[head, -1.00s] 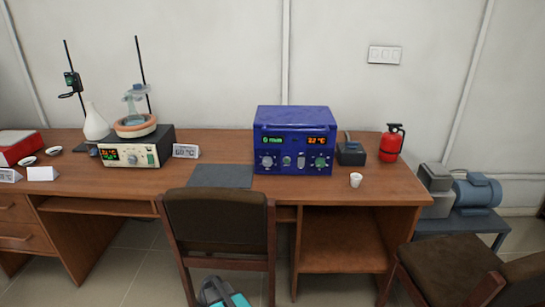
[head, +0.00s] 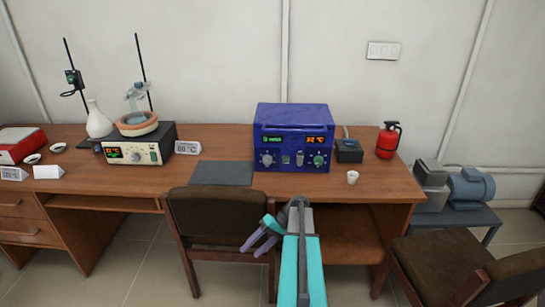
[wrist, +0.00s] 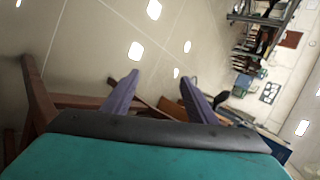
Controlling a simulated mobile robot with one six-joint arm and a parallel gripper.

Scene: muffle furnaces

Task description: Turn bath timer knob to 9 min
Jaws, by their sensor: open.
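The bath unit (head: 171,142) stands on the desk at the left. It is a dark box with a pale front panel, a lit display (head: 114,153) and small knobs (head: 153,157). A clay-coloured bowl (head: 137,129) sits on top with glassware above. The knob markings are too small to read, and I cannot tell which knob is the timer. My gripper (head: 251,252) is low in front of the desk, beside the chair back, far from the panel. Its purple jaws are apart and empty. In the wrist view my gripper (wrist: 165,87) shows no knob between its fingers.
A blue furnace (head: 292,115) with displays and knobs stands mid-desk. A chair (head: 215,215) blocks the desk front, with another chair (head: 460,265) at right. A white cup (head: 352,177) and red extinguisher (head: 388,140) are on the right. A stand (head: 70,80) rises behind the bath.

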